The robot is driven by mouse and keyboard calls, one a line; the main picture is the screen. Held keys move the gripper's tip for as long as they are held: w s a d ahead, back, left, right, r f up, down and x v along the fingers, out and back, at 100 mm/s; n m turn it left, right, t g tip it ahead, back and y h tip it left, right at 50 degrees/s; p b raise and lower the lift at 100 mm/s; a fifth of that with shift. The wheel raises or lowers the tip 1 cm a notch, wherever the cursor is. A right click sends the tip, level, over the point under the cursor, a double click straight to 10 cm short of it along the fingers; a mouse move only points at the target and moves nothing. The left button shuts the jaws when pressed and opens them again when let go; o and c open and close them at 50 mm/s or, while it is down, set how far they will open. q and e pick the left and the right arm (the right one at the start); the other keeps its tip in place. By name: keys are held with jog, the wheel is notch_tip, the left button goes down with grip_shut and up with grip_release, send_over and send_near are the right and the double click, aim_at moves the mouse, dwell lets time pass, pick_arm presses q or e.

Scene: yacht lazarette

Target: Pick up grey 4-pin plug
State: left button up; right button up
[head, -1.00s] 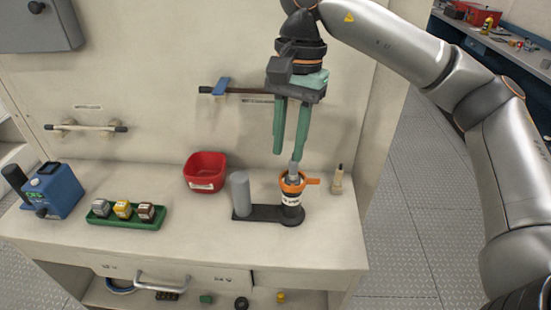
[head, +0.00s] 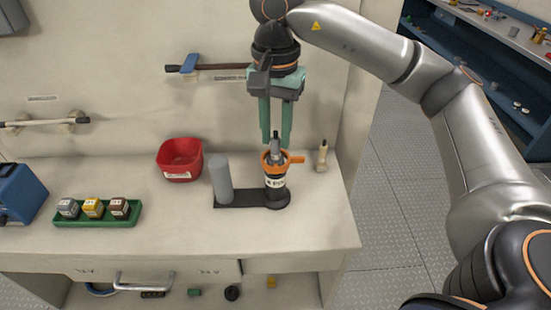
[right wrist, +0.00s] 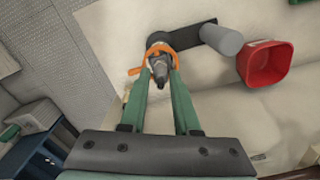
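A grey plug (head: 276,151) with a dark top stands upright in a black holder (head: 276,186) with an orange collar (head: 265,163). In the right wrist view the plug (right wrist: 160,72) shows between the fingertips. My right gripper (head: 276,141) points down with its two green fingers apart, one on each side of the plug's upper part. I see no clear grip on it. The plug's pins are hidden inside the holder. My left gripper is not in view.
A grey cylinder (head: 221,180) stands on the same black base, left of the holder. A red bin (head: 180,160), a green tray (head: 105,219) with grey, yellow and brown blocks, and a beige bottle-like item (head: 322,157) stand nearby. The bench front is clear.

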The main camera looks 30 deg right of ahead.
aim_at(275, 138)
jog(key=shift+w+f, duration=0.1)
jog(key=shift+f, duration=1.75)
grip_shut()
